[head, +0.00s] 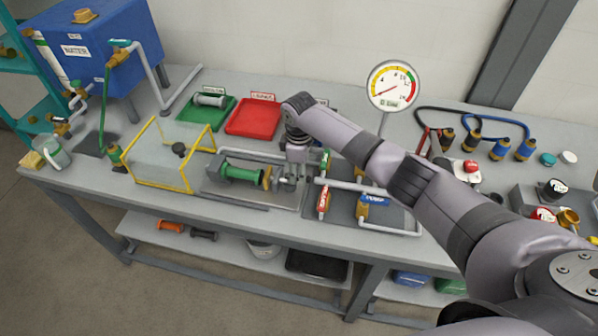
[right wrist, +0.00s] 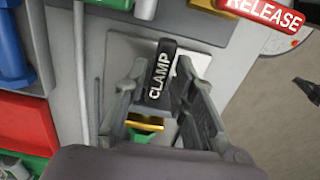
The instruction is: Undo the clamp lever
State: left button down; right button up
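The clamp lever (right wrist: 160,72) is a black bar marked CLAMP in the right wrist view. It lies between the fingertips of my right gripper (right wrist: 157,70), which look spread with small gaps beside the lever. In the head view my right gripper (head: 290,180) points down over the fixture at the bench's middle, and the lever is hidden or too small to make out. A green cylinder (head: 242,172) with a brass end lies in the fixture, left of the gripper. My left gripper is not in view.
A yellow-framed clear guard (head: 160,172) stands left of the fixture. Red-handled and blue-handled pipework (head: 370,200) is close on the right. A red tray (head: 253,118) and a green tray (head: 205,112) lie behind. A red RELEASE label (right wrist: 262,12) shows in the right wrist view.

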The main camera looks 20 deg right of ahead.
notch_tip(320, 180, up, 12)
dwell(0.4)
jog(key=shift+f, duration=0.15)
